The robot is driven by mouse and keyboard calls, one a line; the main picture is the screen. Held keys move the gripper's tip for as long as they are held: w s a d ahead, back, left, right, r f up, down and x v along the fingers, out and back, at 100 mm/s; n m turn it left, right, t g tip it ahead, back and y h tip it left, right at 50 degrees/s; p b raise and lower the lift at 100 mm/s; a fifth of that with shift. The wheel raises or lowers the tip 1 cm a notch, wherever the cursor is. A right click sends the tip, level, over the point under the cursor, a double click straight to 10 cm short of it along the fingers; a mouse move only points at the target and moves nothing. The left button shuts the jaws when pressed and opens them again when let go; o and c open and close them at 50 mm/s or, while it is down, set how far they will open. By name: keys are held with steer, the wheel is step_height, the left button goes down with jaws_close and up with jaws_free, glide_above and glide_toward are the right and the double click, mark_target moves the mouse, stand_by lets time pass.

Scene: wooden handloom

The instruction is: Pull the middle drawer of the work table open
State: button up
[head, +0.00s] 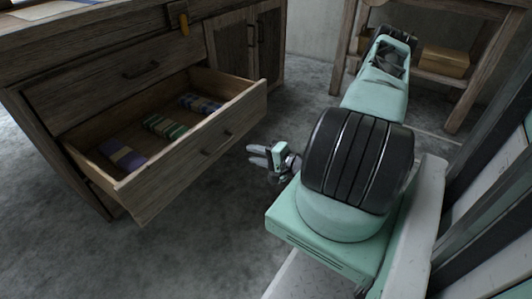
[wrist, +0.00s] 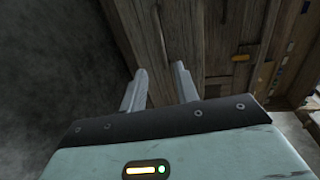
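The wooden work table (head: 60,75) stands at the left in the head view. One of its drawers (head: 190,165) is pulled well out, below a closed drawer (head: 130,72) with a dark handle. The open drawer's front carries a dark handle (head: 216,143). My gripper (head: 252,155) is right of that front, apart from it, fingers pointing left. In the wrist view my gripper (wrist: 158,80) has its two fingers spread with nothing between them, and dark wooden planks (wrist: 185,40) show beyond.
Several folded cloth or yarn bundles (head: 165,126) lie inside the open drawer. A cupboard door (head: 232,45) is at the table's right end. A wooden shelf stand (head: 470,80) with a box (head: 445,61) stands behind my arm. The grey floor (head: 200,240) before the drawer is clear.

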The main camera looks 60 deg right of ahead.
steer(key=s, duration=0.3)
steer(key=shift+s+r, duration=0.25)
steer(key=shift+r, duration=0.1)
steer(key=shift+d, duration=0.1)
